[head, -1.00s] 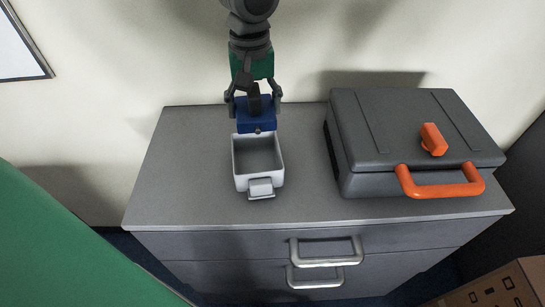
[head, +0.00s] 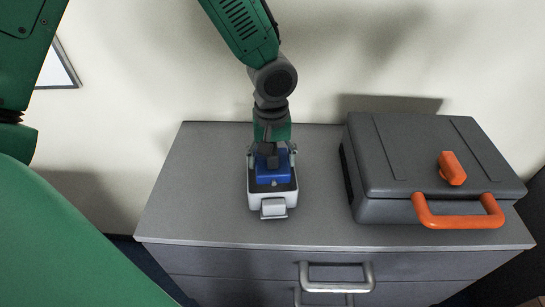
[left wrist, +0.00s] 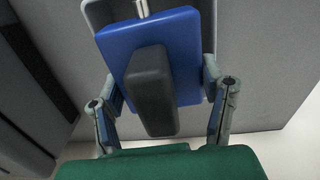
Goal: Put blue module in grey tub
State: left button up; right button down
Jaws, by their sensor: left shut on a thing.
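The blue module (head: 273,172) is a blue block with a dark grey block on its top. In the left wrist view the blue module (left wrist: 180,35) fills the space between the fingers. My left gripper (head: 272,159) comes down from above and is shut on it. The grey tub (head: 273,201) is a small light box with a front tab, standing on the cabinet top. The module is over the tub's opening, appearing at or just inside the rim; its exact depth is hidden. My right gripper is not in view.
A dark grey case (head: 420,165) with an orange handle (head: 458,213) and an orange latch stands to the right of the tub. The grey cabinet top (head: 195,195) is clear left of the tub. A wall is close behind, and drawer handles are in front.

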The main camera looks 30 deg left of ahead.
pick_arm(q)
jog(key=shift+f, duration=0.2)
jog(key=shift+f, duration=0.15)
jog(key=shift+a+f, duration=0.2)
jog(key=shift+f, duration=0.05)
jog(key=o, duration=1.4)
jog(key=shift+d+r, duration=0.1)
jog(key=shift+r, duration=0.05)
notch_tip(320, 180, up, 13)
